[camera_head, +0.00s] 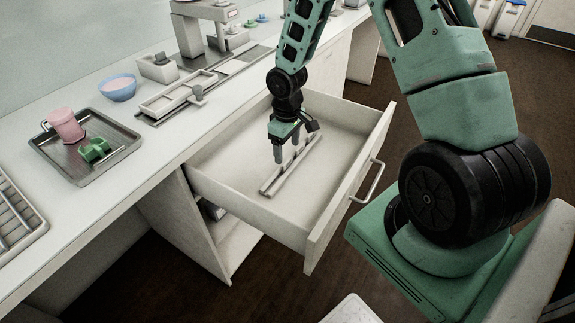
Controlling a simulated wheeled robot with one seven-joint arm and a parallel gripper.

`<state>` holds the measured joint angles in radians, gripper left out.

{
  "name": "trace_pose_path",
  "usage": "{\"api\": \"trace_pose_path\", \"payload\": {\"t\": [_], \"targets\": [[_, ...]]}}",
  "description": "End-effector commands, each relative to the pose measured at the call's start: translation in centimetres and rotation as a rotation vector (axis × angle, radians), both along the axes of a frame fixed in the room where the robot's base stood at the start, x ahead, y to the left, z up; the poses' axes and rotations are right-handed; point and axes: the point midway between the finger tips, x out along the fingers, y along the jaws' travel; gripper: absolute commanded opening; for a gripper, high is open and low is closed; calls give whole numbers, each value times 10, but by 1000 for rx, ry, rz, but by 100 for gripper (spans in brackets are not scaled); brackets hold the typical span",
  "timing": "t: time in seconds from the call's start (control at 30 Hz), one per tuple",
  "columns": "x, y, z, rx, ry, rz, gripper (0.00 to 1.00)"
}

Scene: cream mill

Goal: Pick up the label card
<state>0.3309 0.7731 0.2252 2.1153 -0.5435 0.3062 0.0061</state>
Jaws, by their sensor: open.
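My gripper (287,151) points down into the open drawer (235,190), its fingers apart. A long, narrow, pale strip-like piece (272,187) lies on the drawer floor, directly below and beside the fingers. I cannot tell whether this piece is the label card or a holder for it. No other card shows clearly. The fingers hide part of the piece, and I cannot tell whether they touch it.
The drawer walls and its front with a bar handle (367,182) surround my gripper. On the white counter stand a metal tray (118,153) with a pink mug (66,125) and green item (94,150), a blue bowl (118,88) and a pale machine (188,35). The drawer floor is otherwise clear.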

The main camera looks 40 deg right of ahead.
Motion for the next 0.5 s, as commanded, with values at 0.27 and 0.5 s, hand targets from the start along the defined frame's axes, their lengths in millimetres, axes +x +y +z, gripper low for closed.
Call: {"api": "trace_pose_path", "payload": {"t": [0.27, 0.5], "targets": [[-1, -1, -39, 1, 4, 2, 71], [0, -1, -50, 1, 1, 1, 71]]}}
